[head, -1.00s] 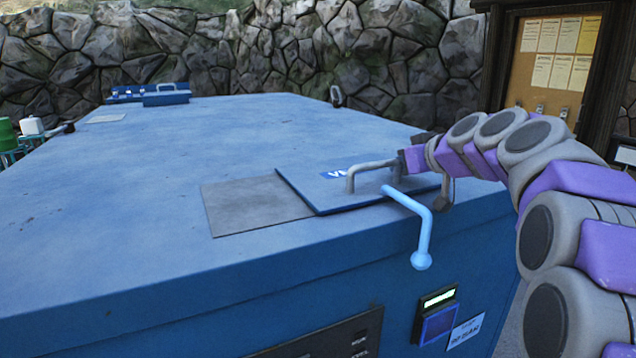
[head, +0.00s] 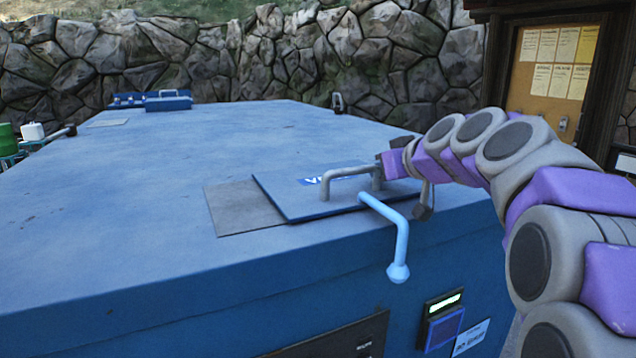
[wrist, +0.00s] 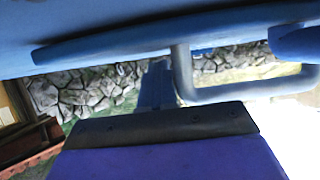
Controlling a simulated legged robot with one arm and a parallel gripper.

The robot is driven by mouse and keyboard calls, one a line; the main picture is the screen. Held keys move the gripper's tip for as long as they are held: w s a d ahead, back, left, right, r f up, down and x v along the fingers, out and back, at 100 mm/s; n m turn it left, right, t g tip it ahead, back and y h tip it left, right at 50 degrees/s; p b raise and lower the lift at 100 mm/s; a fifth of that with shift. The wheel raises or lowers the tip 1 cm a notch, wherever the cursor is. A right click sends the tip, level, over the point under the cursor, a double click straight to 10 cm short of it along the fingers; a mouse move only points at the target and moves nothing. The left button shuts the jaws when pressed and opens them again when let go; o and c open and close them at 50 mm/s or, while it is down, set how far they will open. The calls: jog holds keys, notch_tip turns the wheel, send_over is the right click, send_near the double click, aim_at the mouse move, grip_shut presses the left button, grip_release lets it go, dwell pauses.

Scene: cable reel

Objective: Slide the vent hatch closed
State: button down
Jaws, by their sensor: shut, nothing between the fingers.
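The vent hatch (head: 310,200) is a flat blue plate with a white-on-blue label, lying on top of the big blue cabinet. It overlaps a flat grey panel (head: 238,210), whose left part shows bare. A grey bar handle (head: 350,171) stands on the hatch. My gripper (head: 384,167) is shut and empty at the right end of this handle, apparently against its right post. In the wrist view the handle (wrist: 182,75) rises just beyond the gripper; exact contact is hard to tell there.
A light-blue bent rod (head: 399,240) hangs over the cabinet's front edge beside the hatch. A lit panel (head: 441,305) is on the front face. The cabinet top (head: 150,190) left of the grey panel is clear. A notice board (head: 552,70) stands behind my arm.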

aim_at(337, 177)
jog(key=shift+s+a, duration=0.1)
jog(key=shift+a, duration=0.15)
jog(key=shift+s+d, duration=0.25)
jog(key=shift+d, duration=0.05)
jog(key=shift+s+a+b, duration=0.2)
jog(key=shift+a+b, duration=0.05)
jog(key=shift+b, duration=0.05)
jog(key=a, duration=0.2)
jog(key=s+a, duration=0.1)
jog(key=a, duration=0.1)
jog(key=shift+a, duration=0.2)
jog(key=shift+s+a+b, duration=0.35)
jog(key=shift+s+a, duration=0.1)
jog(key=shift+a, duration=0.3)
jog(key=shift+s+a, duration=0.2)
jog(key=shift+a, duration=0.5)
jog(key=shift+s+a, duration=0.2)
jog(key=shift+a, duration=0.5)
jog(key=shift+s+a, duration=0.2)
jog(key=shift+a, duration=0.5)
jog(key=shift+w+d+r+p, duration=0.25)
jog(key=shift+d+r, duration=0.35)
jog(key=shift+r, duration=0.15)
jog(key=shift+w+d+r+p, duration=0.1)
jog(key=shift+d+r+p, duration=0.15)
jog(key=shift+d+r, duration=0.4)
jog(key=shift+a, duration=0.1)
jog(key=shift+s+r, duration=0.1)
